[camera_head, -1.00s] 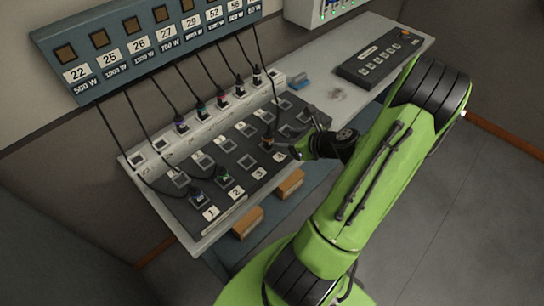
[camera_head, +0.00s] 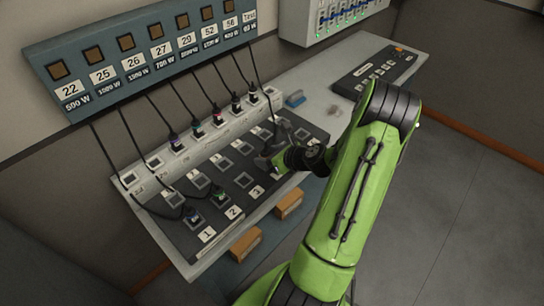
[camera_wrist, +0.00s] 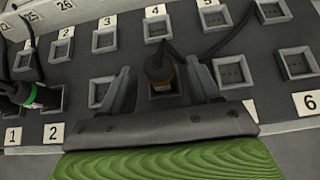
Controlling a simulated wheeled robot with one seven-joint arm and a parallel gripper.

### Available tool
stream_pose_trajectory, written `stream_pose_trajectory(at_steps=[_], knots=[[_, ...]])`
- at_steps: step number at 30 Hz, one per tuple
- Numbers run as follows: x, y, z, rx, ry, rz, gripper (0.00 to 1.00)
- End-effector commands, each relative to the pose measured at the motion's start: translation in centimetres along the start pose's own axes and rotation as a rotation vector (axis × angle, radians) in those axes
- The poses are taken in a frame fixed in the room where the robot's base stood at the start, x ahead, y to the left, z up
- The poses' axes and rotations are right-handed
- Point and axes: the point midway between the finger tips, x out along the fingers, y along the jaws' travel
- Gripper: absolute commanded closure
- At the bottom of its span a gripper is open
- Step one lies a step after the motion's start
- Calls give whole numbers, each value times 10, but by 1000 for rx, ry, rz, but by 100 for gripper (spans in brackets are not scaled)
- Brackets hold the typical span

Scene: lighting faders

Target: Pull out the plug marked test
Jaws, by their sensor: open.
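The Test label (camera_head: 249,16) sits at the right end of the wall panel, and a black cord drops from below it toward my gripper. A dark plug with an orange-brown band (camera_wrist: 158,72) stands in a socket of the sloped socket board (camera_wrist: 75,75), its cord running up and right. No marking on the plug is readable. My gripper (camera_wrist: 160,82) is open, with one finger on each side of this plug; contact cannot be made out. In the head view my gripper (camera_head: 272,157) is over the board and largely hides the plug.
A green-ringed plug (camera_wrist: 38,96) sits to the left on the board. Several plugs (camera_head: 217,117) with cords stand along the white back strip. Empty sockets lie around my gripper. Two wooden blocks (camera_head: 288,203) project at the front edge; a control box (camera_head: 375,72) lies right.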

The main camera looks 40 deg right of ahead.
Motion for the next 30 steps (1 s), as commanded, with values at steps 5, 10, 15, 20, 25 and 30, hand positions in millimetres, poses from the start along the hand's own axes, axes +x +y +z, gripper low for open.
stream_pose_trajectory(at_steps=[5, 10, 15, 20, 25, 30], knots=[[0, 0, 0, 0, 0, 0, 52], [0, 0, 0, 0, 0, 1, 78], [0, 0, 0, -1, -1, 1, 99], [-1, 0, 2, -1, -2, 1, 99], [-2, 0, 4, -2, -3, 1, 99], [-8, 0, 12, -1, -2, 1, 99]])
